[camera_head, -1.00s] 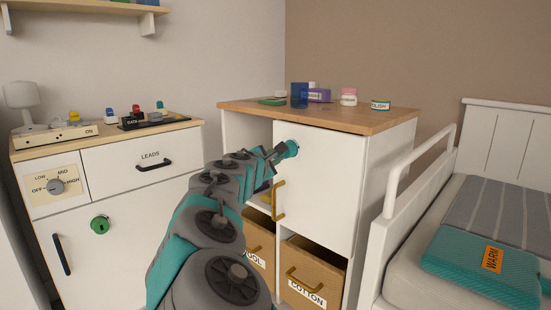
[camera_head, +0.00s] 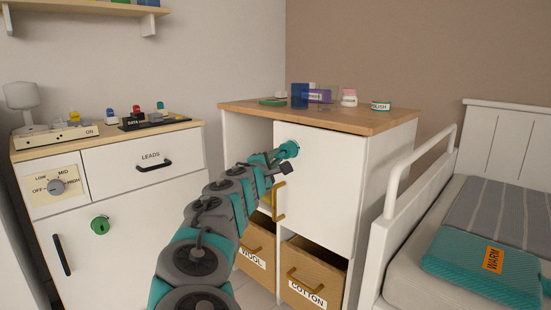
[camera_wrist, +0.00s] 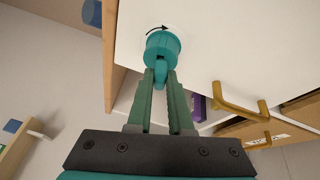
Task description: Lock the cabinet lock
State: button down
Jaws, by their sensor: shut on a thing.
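The teal cabinet lock (camera_head: 289,149) sticks out of the upper left of the white cabinet door (camera_head: 325,185). In the wrist view the lock (camera_wrist: 163,46) is a round teal knob with a narrow tab, and a curved black arrow is printed on the door just above it. My gripper (camera_wrist: 161,82) is shut on the tab of the lock, one finger on each side. In the head view my gripper (camera_head: 274,156) reaches the lock from the left. The door appears shut, with its brass handle (camera_head: 279,201) below the lock.
Jars and boxes stand on the wooden top (camera_head: 350,119). A white bed rail (camera_head: 420,160) is at right. A drawer unit (camera_head: 130,220) with a green round lock (camera_head: 100,225) is at left.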

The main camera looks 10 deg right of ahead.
jog(key=shift+f+m, duration=0.1)
jog(key=shift+m, duration=0.2)
jog(key=shift+m+t, duration=0.4)
jog(key=shift+m, duration=0.5)
jog(key=c, duration=0.7)
grip_release()
jog(key=shift+c, duration=0.2)
